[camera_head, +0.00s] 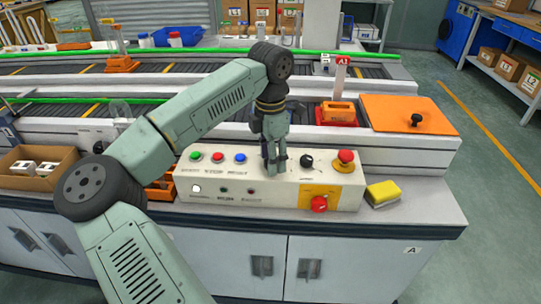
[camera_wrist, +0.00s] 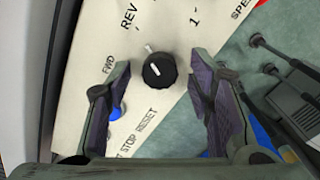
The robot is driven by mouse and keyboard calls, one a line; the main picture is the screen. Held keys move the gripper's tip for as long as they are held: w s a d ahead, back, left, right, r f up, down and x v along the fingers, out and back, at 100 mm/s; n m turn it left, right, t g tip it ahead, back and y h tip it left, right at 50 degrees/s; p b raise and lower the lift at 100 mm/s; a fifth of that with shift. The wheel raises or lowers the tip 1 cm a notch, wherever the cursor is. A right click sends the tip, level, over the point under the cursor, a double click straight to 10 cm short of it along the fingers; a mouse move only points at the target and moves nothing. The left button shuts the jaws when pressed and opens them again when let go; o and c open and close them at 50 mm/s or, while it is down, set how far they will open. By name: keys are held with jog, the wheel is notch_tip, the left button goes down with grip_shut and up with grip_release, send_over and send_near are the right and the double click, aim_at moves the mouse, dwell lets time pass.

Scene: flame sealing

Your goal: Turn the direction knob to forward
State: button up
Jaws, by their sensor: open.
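The direction knob (camera_wrist: 160,71) is black and round and sits on the white control panel (camera_wrist: 80,60). A white mark at its upper-left edge points between the printed FWD (camera_wrist: 108,62) and REV (camera_wrist: 128,15). My gripper (camera_wrist: 159,66) is open, with one finger left and one right of the knob in the wrist view. Both fingers look apart from the knob; how far above it they are is unclear. In the head view my gripper (camera_head: 273,167) points down over the panel (camera_head: 225,181) and hides this knob.
On the panel are green, red and blue buttons (camera_head: 217,157), another black knob (camera_head: 307,160), a red emergency button (camera_head: 345,157) and a red switch (camera_head: 319,204). A yellow sponge (camera_head: 383,193) lies right of it. Conveyors (camera_head: 300,70) run behind.

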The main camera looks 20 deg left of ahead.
jog(key=shift+c, duration=0.5)
grip_shut()
jog(key=shift+n+b, duration=0.3)
jog(key=shift+f+n+b, duration=0.15)
jog(key=shift+n+b, duration=0.55)
jog(key=shift+n, duration=0.1)
jog(key=n+b, duration=0.2)
jog(key=n, duration=0.1)
jog(key=shift+n, duration=0.3)
jog(key=n+b, duration=0.2)
jog(key=n, duration=0.4)
jog(key=shift+b, duration=0.3)
